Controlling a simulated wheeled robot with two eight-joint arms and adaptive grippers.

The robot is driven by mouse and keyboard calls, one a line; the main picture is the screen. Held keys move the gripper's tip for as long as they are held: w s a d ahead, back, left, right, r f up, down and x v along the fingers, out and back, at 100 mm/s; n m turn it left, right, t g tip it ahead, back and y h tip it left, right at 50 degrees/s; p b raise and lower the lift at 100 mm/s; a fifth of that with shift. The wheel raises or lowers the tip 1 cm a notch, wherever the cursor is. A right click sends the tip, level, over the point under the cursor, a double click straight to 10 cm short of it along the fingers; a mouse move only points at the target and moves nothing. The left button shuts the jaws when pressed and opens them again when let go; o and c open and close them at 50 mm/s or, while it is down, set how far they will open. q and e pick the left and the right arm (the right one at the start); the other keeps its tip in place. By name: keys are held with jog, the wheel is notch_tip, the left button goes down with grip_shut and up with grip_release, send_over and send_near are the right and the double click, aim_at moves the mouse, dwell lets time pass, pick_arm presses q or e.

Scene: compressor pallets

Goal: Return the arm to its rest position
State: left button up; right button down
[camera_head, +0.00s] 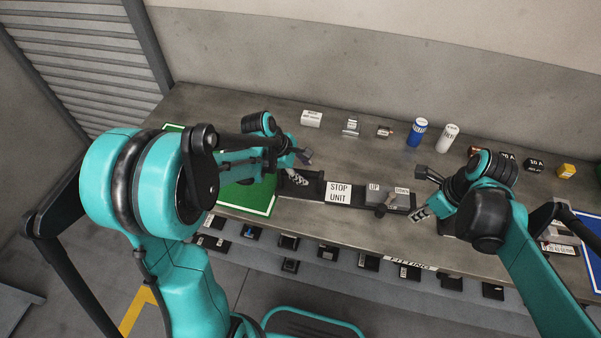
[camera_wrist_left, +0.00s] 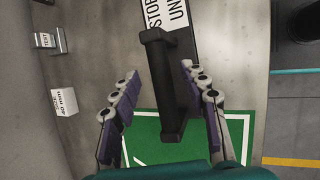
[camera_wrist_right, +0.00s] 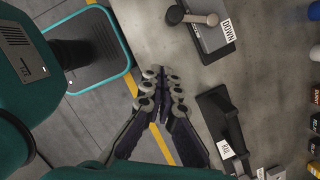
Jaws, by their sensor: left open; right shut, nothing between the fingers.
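My left gripper (camera_head: 300,170) is over the bench beside the black stop unit. In the left wrist view its fingers (camera_wrist_left: 159,74) are spread on either side of a black bar handle (camera_wrist_left: 160,62), with no grip on it visible. The stop unit carries a white STOP UNIT label (camera_head: 338,193). My right gripper (camera_head: 424,206) is near the bench's front edge, just right of a grey switch box (camera_head: 397,200). In the right wrist view its fingers (camera_wrist_right: 161,76) are together and empty. The box's lever (camera_wrist_right: 192,17) is apart from them.
The grey bench (camera_head: 310,222) has a green mat (camera_head: 250,197) at left and a blue mat (camera_head: 589,235) at right. A blue can (camera_head: 417,132), a white can (camera_head: 447,137) and small boxes line the back. Several black blocks sit on the shelf below the front edge.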

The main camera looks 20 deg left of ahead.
pick_arm(q)
jog(key=v, duration=0.9)
jog(key=s+r+m+t+y, duration=0.2)
jog(key=s+m+t+y, duration=0.1)
jog(key=s+m, duration=1.2)
jog(key=m+y, duration=0.1)
jog(key=m, duration=0.2)
jog(key=shift+r+m+t, duration=0.25)
jog(key=shift+m+t, duration=0.05)
jog(key=shift+t, duration=0.1)
pick_arm(e)
jog(key=s+r+n+t+h, duration=0.1)
jog(key=s+r+n+t, duration=0.1)
jog(key=n, duration=1)
jog(key=s+r+n+t+h, duration=0.1)
jog(key=s+n+t, duration=0.2)
jog(key=n, duration=0.9)
jog(key=shift+s+d+r+n+t, duration=0.3)
jog(key=shift+s+r+n, duration=0.1)
jog(key=shift+s, duration=0.8)
